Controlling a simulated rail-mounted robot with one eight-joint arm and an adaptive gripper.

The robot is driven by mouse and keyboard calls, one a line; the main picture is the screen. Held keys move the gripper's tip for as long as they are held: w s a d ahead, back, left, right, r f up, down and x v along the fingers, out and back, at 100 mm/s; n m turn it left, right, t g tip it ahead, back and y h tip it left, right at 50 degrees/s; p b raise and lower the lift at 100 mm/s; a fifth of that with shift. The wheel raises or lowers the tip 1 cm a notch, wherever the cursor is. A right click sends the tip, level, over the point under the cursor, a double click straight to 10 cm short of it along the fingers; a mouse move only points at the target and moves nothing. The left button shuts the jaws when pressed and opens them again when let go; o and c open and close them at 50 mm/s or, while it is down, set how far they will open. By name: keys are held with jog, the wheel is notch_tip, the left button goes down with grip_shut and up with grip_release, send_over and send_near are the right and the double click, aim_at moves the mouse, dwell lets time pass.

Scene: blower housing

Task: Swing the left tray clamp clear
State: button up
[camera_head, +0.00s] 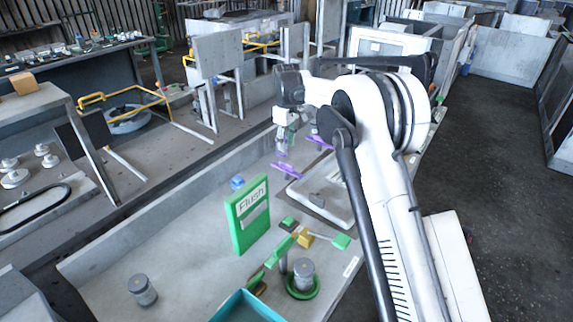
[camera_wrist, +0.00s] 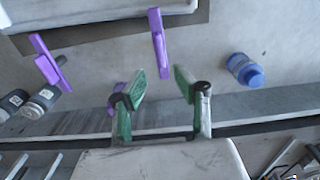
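A white tray (camera_head: 335,205) lies on the bench and shows at the top of the wrist view (camera_wrist: 100,12). One purple clamp lever (camera_head: 288,171) is beside the tray's edge, nearest the blue bottle; it also shows in the wrist view (camera_wrist: 159,44). A second purple lever (camera_head: 321,143) is farther off, at left in the wrist view (camera_wrist: 46,60). My gripper (camera_wrist: 159,88) has its green-padded fingers apart with nothing between them. In the head view my gripper (camera_head: 284,145) is above the bench, near the first lever and apart from it.
Dark-capped cylinders (camera_wrist: 40,102) are near the second lever. A green "Flush" panel (camera_head: 248,215), a teal bin (camera_head: 245,308) and a grey canister (camera_head: 142,290) are nearer the front.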

aim_at(287, 164)
notch_tip(287, 164, down, 10)
jog(key=shift+r, duration=0.25)
grip_shut()
dwell(0.4)
